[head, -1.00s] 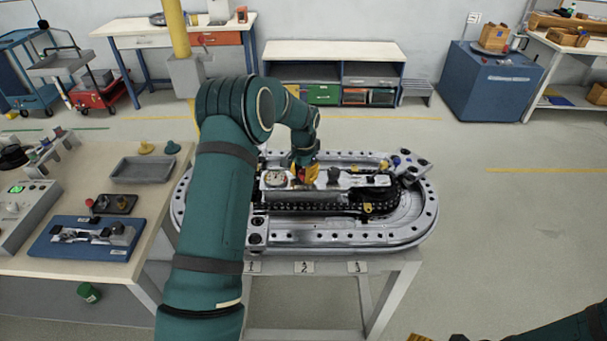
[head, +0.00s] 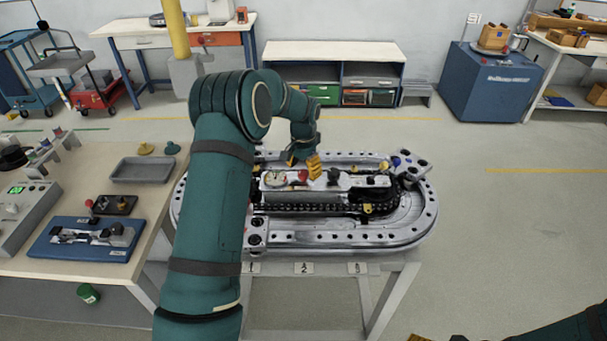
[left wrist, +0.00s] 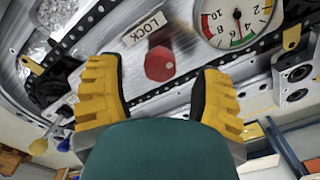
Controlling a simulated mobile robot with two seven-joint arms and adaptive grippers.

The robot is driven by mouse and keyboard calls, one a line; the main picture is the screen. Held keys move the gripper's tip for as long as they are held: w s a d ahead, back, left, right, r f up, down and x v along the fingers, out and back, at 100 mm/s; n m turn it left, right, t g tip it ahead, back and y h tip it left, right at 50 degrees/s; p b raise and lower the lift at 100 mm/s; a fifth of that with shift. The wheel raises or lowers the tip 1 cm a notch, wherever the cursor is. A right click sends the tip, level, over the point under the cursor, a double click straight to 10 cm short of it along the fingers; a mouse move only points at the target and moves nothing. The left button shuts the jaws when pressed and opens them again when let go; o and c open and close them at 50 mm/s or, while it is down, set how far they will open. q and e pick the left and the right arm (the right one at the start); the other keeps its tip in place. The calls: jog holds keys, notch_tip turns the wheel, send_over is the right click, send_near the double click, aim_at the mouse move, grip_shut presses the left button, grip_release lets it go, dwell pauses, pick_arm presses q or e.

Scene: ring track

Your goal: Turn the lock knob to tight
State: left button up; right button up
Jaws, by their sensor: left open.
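The red lock knob (head: 303,176) sits on the light top plate of the ring track (head: 330,238). In the left wrist view the knob (left wrist: 160,64) is beside a LOCK label (left wrist: 144,29). My left gripper (head: 314,164) is open and empty, with yellow fingers just above and beside the knob. In the left wrist view the knob appears between the spread fingertips, apart from both. I cannot read a tight mark. Of my right gripper only a yellow tip (head: 420,338) shows at the bottom edge.
A round gauge (left wrist: 236,18) is near the knob on the same plate. A dark knob (head: 333,176) stands to its right. A dark chain (head: 315,209) runs along the track's front. A side table at left holds a grey tray (head: 143,169) and a blue fixture (head: 82,239).

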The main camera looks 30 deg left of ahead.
aim_at(304, 172)
pick_arm(q)
notch_tip(304, 172, up, 9)
jog(key=shift+r, duration=0.15)
jog(key=shift+s, duration=0.1)
dwell(0.6)
